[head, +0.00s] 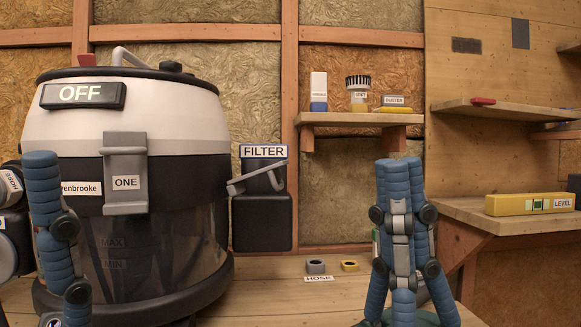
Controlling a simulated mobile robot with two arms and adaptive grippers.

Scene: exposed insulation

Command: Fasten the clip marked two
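A vacuum with a white upper body (130,115), a dark band and a see-through tank stands on the wooden bench. A grey clip marked ONE (125,150) lies flat against its front. I see no clip marked two. My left gripper (40,160) is upright at the left, in front of the vacuum; its visible blue padded finger does not show whether it is open. My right gripper (402,165) points up, right of the vacuum and apart from it. Its blue fingers come together at the tips, with nothing visible between them.
A black box labelled FILTER (262,222) with a grey lever stands right of the vacuum. A shelf (355,118) holds small containers. A yellow level (530,204) lies on the right ledge.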

